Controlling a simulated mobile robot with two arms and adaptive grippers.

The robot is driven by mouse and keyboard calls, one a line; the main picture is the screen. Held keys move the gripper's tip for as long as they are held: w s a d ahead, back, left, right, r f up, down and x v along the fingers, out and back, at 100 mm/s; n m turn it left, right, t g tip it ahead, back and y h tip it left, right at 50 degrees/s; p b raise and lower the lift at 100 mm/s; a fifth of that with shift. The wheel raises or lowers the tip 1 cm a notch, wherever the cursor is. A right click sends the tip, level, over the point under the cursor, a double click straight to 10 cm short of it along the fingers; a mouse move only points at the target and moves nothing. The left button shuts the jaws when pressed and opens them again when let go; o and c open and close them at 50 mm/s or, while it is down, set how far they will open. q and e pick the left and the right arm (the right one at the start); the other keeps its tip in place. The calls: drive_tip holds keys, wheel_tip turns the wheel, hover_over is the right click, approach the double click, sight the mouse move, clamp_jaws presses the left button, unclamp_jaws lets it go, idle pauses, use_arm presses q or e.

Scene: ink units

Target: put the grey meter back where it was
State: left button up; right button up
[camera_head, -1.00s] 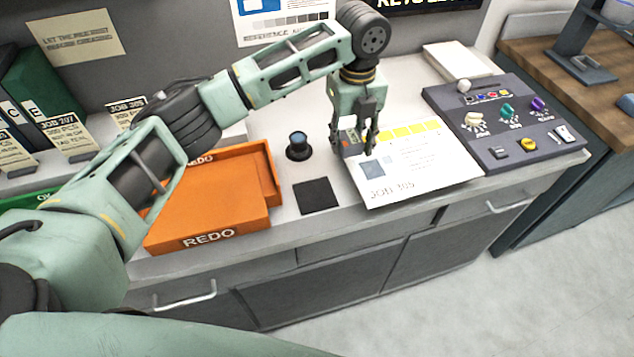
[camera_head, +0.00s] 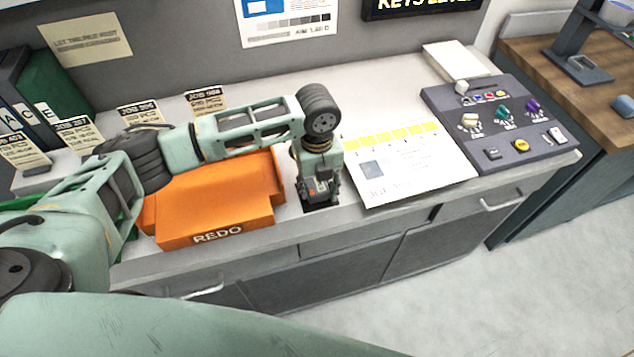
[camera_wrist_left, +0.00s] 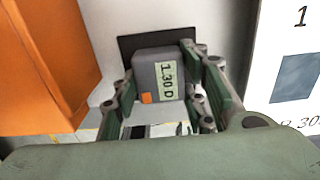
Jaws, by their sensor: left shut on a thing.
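The grey meter (camera_wrist_left: 148,72) is between the fingers of my left gripper (camera_wrist_left: 165,95). Its pale label reads 1.30 D, and an orange button shows beside it. In the head view the meter (camera_head: 319,188) is partly hidden by my gripper (camera_head: 318,186). The small black square mat (camera_wrist_left: 127,48) lies under and behind the meter on the bench. I cannot tell whether the meter touches it or hangs just above. My left gripper points down and is shut on the meter. My right gripper is in neither view.
The orange REDO tray (camera_head: 215,212) stands close to the left of the mat. The white JOB 305 sheet (camera_head: 415,170) lies close to the right. A dark control panel (camera_head: 500,128) with knobs is further right. The bench's front edge is near the mat.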

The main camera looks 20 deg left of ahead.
sight(317, 185)
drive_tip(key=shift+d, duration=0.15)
use_arm(q)
drive_tip(key=o, duration=1.2)
drive_tip(key=shift+f, duration=0.1)
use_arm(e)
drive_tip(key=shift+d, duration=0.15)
use_arm(q)
drive_tip(key=shift+r+b, duration=1.5)
drive_tip(key=shift+r, duration=4.65)
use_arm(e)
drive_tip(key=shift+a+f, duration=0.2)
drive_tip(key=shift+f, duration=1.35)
